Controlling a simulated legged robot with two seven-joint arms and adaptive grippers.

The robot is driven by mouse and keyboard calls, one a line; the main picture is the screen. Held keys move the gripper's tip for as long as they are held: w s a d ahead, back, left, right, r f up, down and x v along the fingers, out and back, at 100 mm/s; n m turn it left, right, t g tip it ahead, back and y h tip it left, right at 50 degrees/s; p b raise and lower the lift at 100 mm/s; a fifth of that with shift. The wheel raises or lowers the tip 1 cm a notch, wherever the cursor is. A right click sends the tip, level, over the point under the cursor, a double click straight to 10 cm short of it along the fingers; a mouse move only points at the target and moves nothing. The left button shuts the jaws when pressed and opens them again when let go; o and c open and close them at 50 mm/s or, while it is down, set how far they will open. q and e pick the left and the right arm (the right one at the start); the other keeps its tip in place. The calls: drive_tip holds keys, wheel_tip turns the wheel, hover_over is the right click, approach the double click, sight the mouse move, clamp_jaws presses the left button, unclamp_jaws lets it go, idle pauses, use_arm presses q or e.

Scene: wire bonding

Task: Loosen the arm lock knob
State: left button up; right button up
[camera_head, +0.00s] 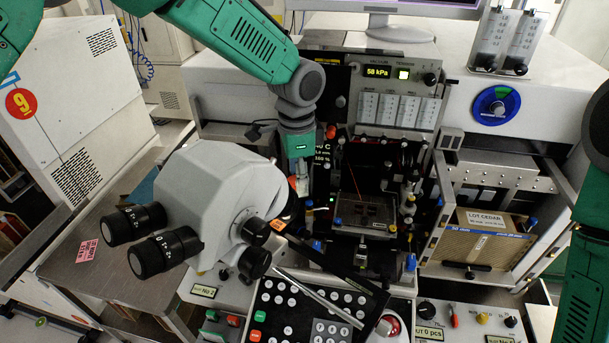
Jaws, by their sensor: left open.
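My left arm reaches down from the top left. Its gripper (299,184) points downward just behind and right of the grey microscope head (215,195). Its fingertips are small and partly lost against the dark machine; it is open, and I see nothing held. The microscope has two black eyepieces (150,240) and black knobs on its right side, an upper one (255,231) and a lower one (255,263). No label tells me which knob is the arm lock knob. My right arm shows only at the right edge, with its gripper out of view.
The bonding stage (363,215) lies right of my left gripper, crowded by several small posts and knobs. A keypad (310,312) is in front. A gauge panel (400,90) stands behind. A cardboard box (487,238) sits in the right bay. Free room around the gripper is tight.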

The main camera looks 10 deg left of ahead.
use_arm(q)
drive_tip(key=shift+a+f, duration=0.25)
drive_tip(key=shift+a, duration=0.3)
drive_tip(key=shift+a+f, duration=0.25)
drive_tip(key=shift+a, duration=0.3)
drive_tip(key=shift+w+f, duration=0.1)
drive_tip(key=shift+w, duration=0.05)
drive_tip(key=d, duration=0.3)
drive_tip(key=shift+r, duration=0.2)
drive_tip(key=c, duration=1.1)
drive_tip(key=shift+d, duration=0.2)
drive_tip(key=shift+a+f, duration=0.15)
drive_tip(key=shift+a, duration=0.55)
use_arm(e)
drive_tip(key=shift+w+a+r, duration=0.1)
drive_tip(key=shift+a, duration=0.15)
use_arm(q)
drive_tip(key=shift+d, duration=0.1)
drive_tip(key=shift+c, duration=0.3)
use_arm(e)
drive_tip(key=shift+d, duration=0.1)
